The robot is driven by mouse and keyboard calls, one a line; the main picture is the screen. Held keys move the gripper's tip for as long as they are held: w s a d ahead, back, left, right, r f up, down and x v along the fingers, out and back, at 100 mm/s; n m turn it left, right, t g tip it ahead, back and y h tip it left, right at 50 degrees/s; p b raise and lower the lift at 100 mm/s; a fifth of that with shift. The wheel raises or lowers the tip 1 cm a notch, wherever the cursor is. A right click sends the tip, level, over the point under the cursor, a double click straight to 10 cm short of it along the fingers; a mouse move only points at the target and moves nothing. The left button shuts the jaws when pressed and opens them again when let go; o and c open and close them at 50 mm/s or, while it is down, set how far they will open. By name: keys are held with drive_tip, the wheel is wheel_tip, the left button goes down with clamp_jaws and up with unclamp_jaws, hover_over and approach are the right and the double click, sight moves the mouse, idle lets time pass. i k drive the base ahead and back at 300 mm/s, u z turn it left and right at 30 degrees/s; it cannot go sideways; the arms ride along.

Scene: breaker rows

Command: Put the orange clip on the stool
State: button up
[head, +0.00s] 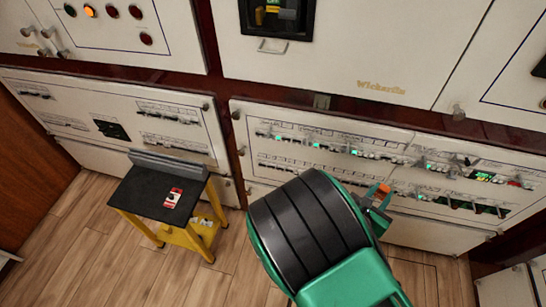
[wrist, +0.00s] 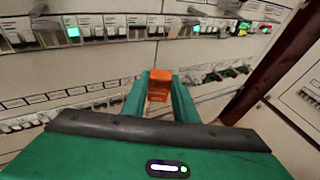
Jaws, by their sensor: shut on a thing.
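The orange clip (wrist: 159,86) is between the two green fingertips of my gripper (wrist: 159,78) in the wrist view. My gripper is shut on it. In the head view the clip (head: 382,188) shows as a small orange piece at the tip of my gripper (head: 378,198), in front of the lower breaker panel; whether it touches the panel I cannot tell. The stool (head: 148,203) stands at the left in the head view, apart from my gripper. It has a dark top and yellow legs. A red and white label or card lies on its top.
The breaker panel (head: 330,152) with rows of switches and green lights is right behind my gripper. A grey bar (head: 168,166) runs along the stool's back edge. The cabinet (head: 120,120) stands behind the stool. The wooden floor (head: 100,265) is clear in front.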

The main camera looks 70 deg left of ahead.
sight(135, 192)
drive_tip(key=u, duration=2.15)
drive_tip(key=i, duration=0.55)
drive_tip(key=u, duration=0.2)
drive_tip(key=k, duration=0.75)
drive_tip(key=u, duration=0.25)
drive_tip(key=i, duration=0.55)
drive_tip(key=z, duration=0.1)
